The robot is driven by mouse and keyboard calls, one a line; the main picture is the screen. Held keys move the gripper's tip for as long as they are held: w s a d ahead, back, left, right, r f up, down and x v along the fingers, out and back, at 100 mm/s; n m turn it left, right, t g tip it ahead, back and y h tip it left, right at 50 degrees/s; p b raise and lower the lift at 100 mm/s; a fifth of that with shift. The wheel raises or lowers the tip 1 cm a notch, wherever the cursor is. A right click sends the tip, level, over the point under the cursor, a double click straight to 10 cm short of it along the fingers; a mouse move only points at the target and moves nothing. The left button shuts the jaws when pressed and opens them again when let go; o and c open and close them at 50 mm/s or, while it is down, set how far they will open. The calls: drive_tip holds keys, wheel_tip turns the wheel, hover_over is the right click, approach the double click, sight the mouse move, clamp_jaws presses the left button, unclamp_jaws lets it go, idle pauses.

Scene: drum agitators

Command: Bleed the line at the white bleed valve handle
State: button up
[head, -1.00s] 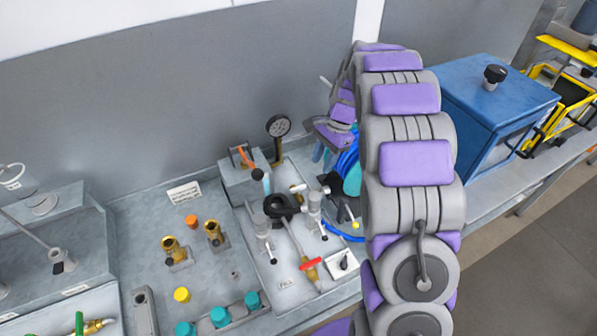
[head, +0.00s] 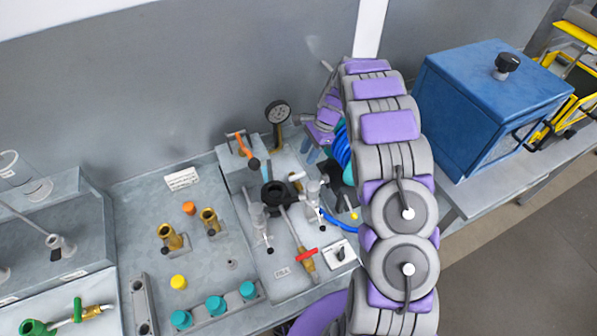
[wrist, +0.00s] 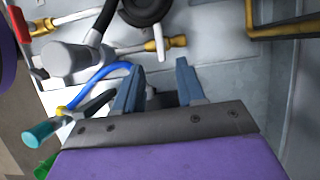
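A small white handle (wrist: 159,72) hangs from a brass fitting (wrist: 160,42) in the wrist view. It lies close to the space between my fingertips, and I cannot tell whether they touch it. My gripper (wrist: 158,72) is open, with two blue-grey fingers apart and nothing visibly held. In the head view my gripper (head: 312,154) is small and partly hidden by my arm, at the back right of the valve panel (head: 284,262). The white handle cannot be made out clearly there.
A pressure gauge (head: 277,111) stands behind the panel. A black round part (head: 274,194), a red-handled valve (head: 306,255) and a blue hose (head: 342,222) are close by. A blue box (head: 480,105) stands right of my arm. The grey wall is behind.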

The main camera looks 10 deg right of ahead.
sight(297, 174)
drive_tip(key=x, duration=0.9)
drive_tip(key=shift+w+a+f, duration=0.1)
drive_tip(key=shift+a+f, duration=0.05)
drive_tip(key=shift+f, duration=0.15)
clamp_jaws()
